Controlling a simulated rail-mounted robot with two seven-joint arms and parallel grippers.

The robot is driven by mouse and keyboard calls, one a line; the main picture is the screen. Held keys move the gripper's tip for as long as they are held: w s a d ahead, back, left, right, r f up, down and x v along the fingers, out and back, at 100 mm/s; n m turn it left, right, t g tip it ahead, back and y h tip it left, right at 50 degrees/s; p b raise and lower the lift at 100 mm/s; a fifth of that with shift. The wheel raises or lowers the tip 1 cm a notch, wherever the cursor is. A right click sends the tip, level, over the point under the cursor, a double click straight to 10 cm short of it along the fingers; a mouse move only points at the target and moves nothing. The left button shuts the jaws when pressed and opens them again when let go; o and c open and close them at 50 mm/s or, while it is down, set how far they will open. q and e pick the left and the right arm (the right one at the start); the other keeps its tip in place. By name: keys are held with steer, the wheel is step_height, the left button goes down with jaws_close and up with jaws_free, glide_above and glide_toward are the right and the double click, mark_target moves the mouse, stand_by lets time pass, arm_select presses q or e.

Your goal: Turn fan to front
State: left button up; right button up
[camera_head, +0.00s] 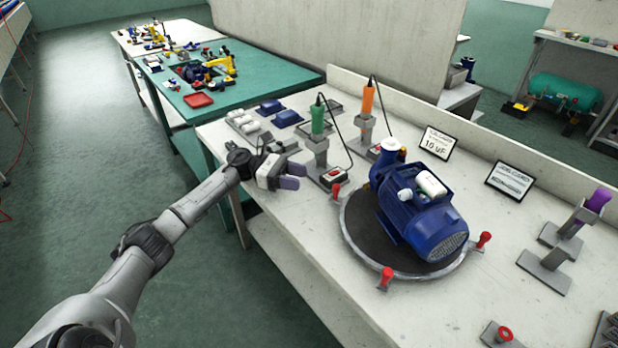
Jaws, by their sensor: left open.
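A blue pump (408,205) with a white capacitor on top lies on a round dark turntable (362,229) on the white workbench. The pump's grilled fan end (449,244) faces the lower right, toward the front right of the turntable. Red-knobbed pegs stand around the rim: one at the left (336,191), one at the front (386,277) and one at the right (483,240). My left gripper (291,176) is open and empty above the bench's left edge, left of the turntable and apart from it. My right gripper is out of view.
Green (317,118) and orange (368,97) screwdrivers stand in holders behind the turntable, with cables. A purple-handled tool (598,200) stands in a holder at right. Two label signs (437,143) lean at the back.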

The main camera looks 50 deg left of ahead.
arm_select(q)
steer(key=shift+s+a, duration=0.25)
steer(key=shift+a, duration=0.15)
